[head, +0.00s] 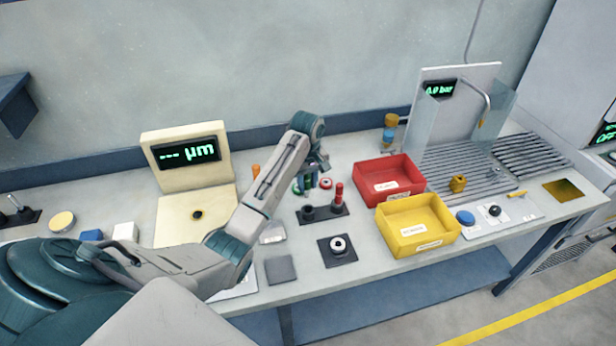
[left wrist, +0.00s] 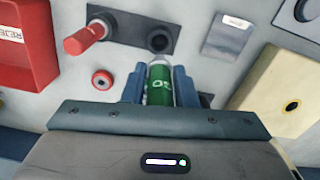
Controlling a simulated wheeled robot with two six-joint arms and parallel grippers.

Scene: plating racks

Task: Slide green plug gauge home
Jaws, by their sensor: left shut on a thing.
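The green plug gauge (left wrist: 160,84) is between the two blue fingers of my left gripper (left wrist: 160,88) in the left wrist view, with white lettering on its side. My left gripper (head: 309,183) is shut on it, just behind the black holder (head: 322,212) in the head view. The holder has an empty round socket (left wrist: 159,40) and a red-handled gauge (left wrist: 85,40) standing in its other place. The green gauge is apart from the socket in the picture; its lower end and its height above the table are hidden. My right gripper is not in view.
A red ring (left wrist: 102,80) lies beside the holder. The red bin (head: 388,177) and yellow bin (head: 418,223) stand to the right. A cream micrometer display (head: 188,158) stands left. A black block with a ring (head: 337,248) lies in front.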

